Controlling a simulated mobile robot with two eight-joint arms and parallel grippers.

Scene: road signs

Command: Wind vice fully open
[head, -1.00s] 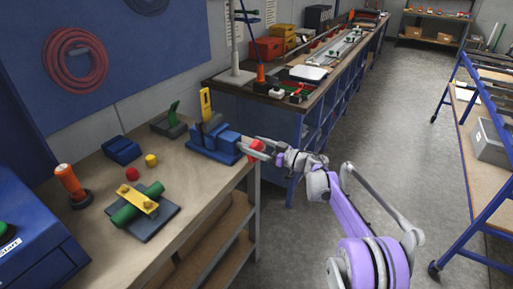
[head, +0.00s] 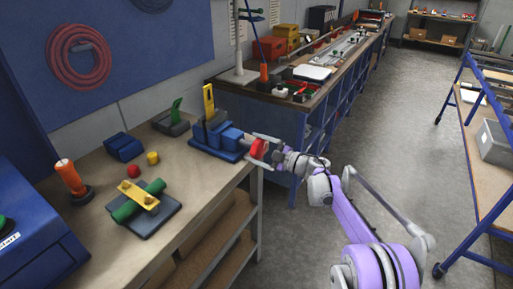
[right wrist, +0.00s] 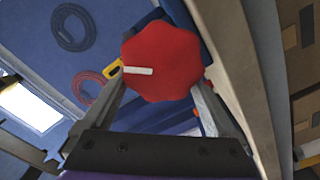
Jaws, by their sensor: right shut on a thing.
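The blue vice (head: 218,136) sits at the right end of the wooden workbench, with a yellow piece (head: 208,101) standing upright at its jaws. Its red handwheel (head: 258,150) faces right, past the bench edge. My right gripper (head: 264,148) is shut on the red handwheel, one finger on each side. In the right wrist view the lobed red wheel (right wrist: 162,62) with a white mark fills the space between the fingers. The width of the gap between the vice jaws is hard to tell. My left gripper is not in view.
On the workbench (head: 185,190) lie a green cylinder with a yellow bar (head: 137,196), an orange-handled tool (head: 70,178), a red ball (head: 133,171), a yellow cylinder (head: 152,158) and a blue block (head: 123,147). Another bench (head: 290,110) stands behind.

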